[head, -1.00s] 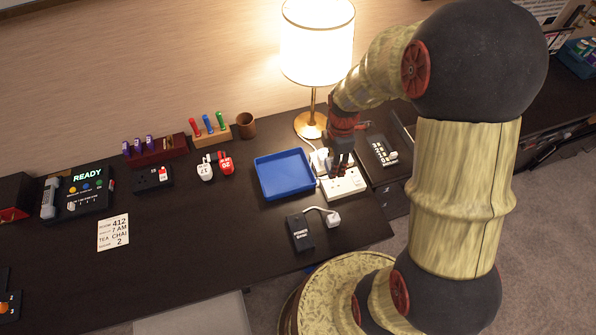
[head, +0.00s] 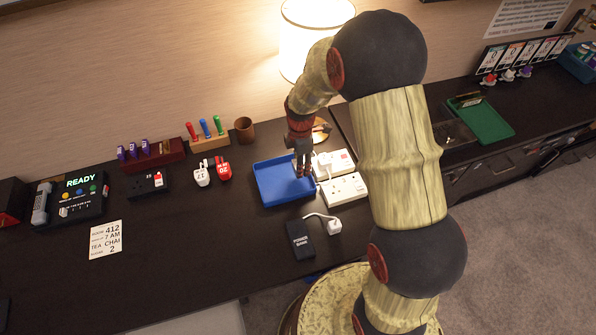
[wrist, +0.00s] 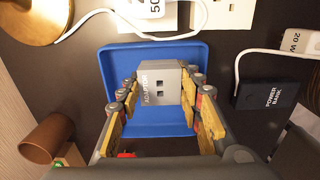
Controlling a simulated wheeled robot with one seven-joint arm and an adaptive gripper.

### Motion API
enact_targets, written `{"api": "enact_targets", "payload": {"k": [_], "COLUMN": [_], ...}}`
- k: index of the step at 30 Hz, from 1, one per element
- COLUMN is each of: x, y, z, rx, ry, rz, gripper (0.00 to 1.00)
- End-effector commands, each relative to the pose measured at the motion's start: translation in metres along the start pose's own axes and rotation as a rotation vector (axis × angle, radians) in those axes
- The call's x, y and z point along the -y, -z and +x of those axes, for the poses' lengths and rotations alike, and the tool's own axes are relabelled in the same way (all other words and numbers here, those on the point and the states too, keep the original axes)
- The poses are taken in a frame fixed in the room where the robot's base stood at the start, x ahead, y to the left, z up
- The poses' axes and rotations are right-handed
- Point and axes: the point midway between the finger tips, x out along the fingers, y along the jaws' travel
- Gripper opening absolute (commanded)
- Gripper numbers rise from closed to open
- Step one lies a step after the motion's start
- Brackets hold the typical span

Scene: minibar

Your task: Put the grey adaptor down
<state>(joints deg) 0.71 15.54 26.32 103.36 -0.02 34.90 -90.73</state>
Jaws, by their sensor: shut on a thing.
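The grey adaptor (wrist: 158,84), a small block marked ADAPTOR with two dark slots, is between the fingers of my gripper (wrist: 161,100) in the wrist view. The fingers are shut on its two sides. Behind it in that view lies the blue tray (wrist: 117,70), whose floor looks empty. In the head view my gripper (head: 302,172) points down over the right part of the blue tray (head: 270,192). The adaptor is hard to make out there. I cannot tell its exact height above the tray.
White socket boards (head: 345,188) with a white plug stand just right of the tray. A black power bank (head: 300,239) with a white charger (head: 334,226) lies in front. The lamp (head: 312,40) stands behind. A brown cup (head: 244,130) is back left.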

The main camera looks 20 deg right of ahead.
Motion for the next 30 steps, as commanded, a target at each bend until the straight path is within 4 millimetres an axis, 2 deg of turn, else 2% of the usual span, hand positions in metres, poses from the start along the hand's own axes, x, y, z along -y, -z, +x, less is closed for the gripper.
{"api": "enact_targets", "payload": {"k": [5,9,12,23,24,30], "x": [-0.007,-0.007,-0.008,-0.008,-0.008,-0.008], "y": [0.005,0.005,0.005,0.005,0.005,0.005], "z": [0.01,0.032,0.042,0.044,0.044,0.044], "rx": [0.0,0.0,0.0,0.0,0.0,0.0], "ry": [0.0,0.001,0.0,-0.001,-0.001,-0.001], "rz": [0.0,0.001,0.001,0.001,0.001,0.001], "gripper": [0.0,0.0,0.0,0.0,0.36,0.47]}}
